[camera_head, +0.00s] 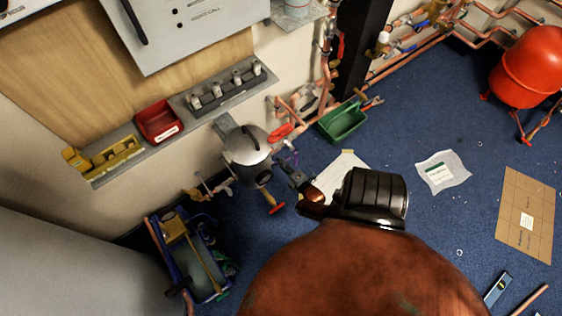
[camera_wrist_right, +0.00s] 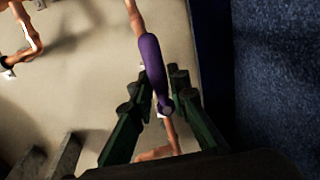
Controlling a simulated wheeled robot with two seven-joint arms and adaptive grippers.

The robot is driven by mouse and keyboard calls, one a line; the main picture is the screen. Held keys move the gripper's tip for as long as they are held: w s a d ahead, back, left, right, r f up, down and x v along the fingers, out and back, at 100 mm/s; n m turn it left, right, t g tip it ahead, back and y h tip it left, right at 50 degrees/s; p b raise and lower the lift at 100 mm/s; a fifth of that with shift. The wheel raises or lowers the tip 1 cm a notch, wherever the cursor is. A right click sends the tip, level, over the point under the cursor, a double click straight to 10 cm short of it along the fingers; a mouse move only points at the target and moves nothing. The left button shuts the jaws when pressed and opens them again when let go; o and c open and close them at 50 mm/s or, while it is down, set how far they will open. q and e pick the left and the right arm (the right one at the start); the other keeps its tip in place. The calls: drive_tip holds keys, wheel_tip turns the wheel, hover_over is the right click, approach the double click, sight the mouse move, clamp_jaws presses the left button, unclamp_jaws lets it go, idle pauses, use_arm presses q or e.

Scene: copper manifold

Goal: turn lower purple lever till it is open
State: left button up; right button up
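The purple lever (camera_wrist_right: 152,65) hangs on copper piping in the right wrist view, its rounded end toward the camera. My right gripper (camera_wrist_right: 155,88) is open, with one dark green finger on each side of the lever's near end. A small gap shows beside the left finger; whether the right finger touches cannot be told. In the head view, my right gripper (camera_head: 294,174) is by the pipes right of a silver vessel, and a small bit of purple (camera_head: 290,157) shows just beyond it. My wrist and arm hide the area below. My left gripper is not in view.
The silver vessel (camera_head: 247,152) and a red lever (camera_head: 276,208) are close left of the gripper. A green bin (camera_head: 342,122) and a white sheet (camera_head: 326,184) are near it.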

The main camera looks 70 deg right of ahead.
drive_tip(key=o, duration=0.3)
drive_tip(key=shift+s, duration=0.15)
drive_tip(key=v, duration=1.2)
idle(0.4)
